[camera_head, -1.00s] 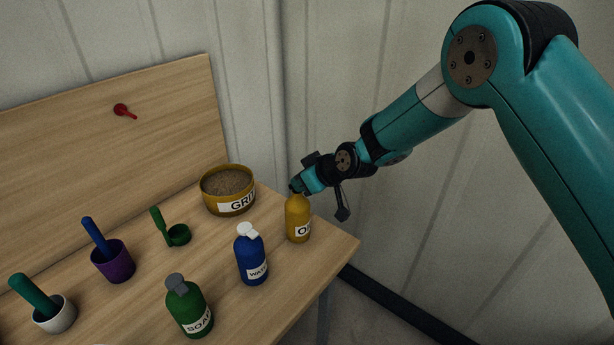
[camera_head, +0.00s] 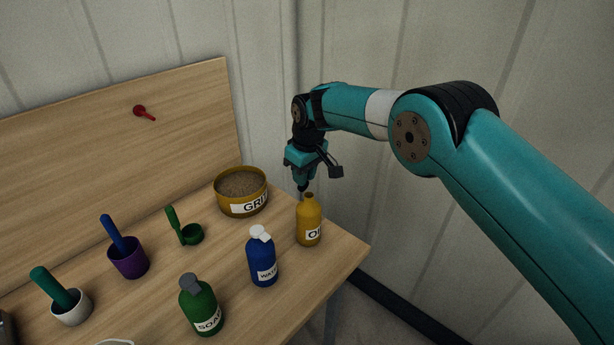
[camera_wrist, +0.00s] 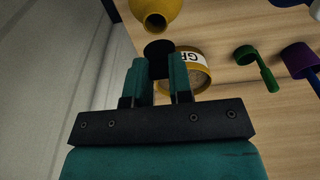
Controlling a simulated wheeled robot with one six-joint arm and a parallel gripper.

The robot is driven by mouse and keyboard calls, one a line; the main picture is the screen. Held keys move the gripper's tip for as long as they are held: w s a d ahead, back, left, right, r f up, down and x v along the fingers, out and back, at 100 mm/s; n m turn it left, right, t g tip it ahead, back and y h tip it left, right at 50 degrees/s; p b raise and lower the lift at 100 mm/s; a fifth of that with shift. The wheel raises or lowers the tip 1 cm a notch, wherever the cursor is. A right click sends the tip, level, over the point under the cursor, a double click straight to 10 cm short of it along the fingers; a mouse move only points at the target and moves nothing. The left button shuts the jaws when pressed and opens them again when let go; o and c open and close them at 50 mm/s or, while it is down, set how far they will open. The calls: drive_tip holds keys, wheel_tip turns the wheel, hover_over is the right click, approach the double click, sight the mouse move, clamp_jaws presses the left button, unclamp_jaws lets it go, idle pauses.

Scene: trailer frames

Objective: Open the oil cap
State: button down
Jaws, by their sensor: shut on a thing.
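The yellow oil bottle (camera_head: 308,222) stands upright near the right edge of the wooden table. Its neck is bare, and in the wrist view the bottle (camera_wrist: 150,8) shows an open, round mouth. My gripper (camera_head: 303,178) points down above and slightly behind the bottle, apart from it. In the wrist view my gripper (camera_wrist: 160,72) is shut on a dark, round cap (camera_wrist: 159,50), held between its fingertips. The cap is clear of the bottle mouth.
A yellow grit bowl (camera_head: 241,202) stands left of the gripper. A blue water bottle (camera_head: 261,262), a green soap bottle (camera_head: 200,310), a green scoop (camera_head: 190,234) and a purple cup (camera_head: 128,262) stand further left. The wall is close behind.

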drive_tip(key=shift+a+f+g+h, duration=0.1)
drive_tip(key=shift+f+g+h, duration=0.2)
idle(0.5)
drive_tip(key=c, duration=1)
unclamp_jaws()
drive_tip(key=shift+w, duration=0.1)
drive_tip(key=shift+r, duration=0.1)
drive_tip(key=shift+r+b, duration=0.35)
drive_tip(key=shift+r, duration=0.2)
wheel_tip(320, 180, up, 8)
drive_tip(key=shift+b, duration=0.8)
wheel_tip(320, 180, up, 8)
drive_tip(key=p, duration=0.6)
drive_tip(key=shift+s+d+r, duration=0.2)
drive_tip(key=shift+s+d, duration=0.05)
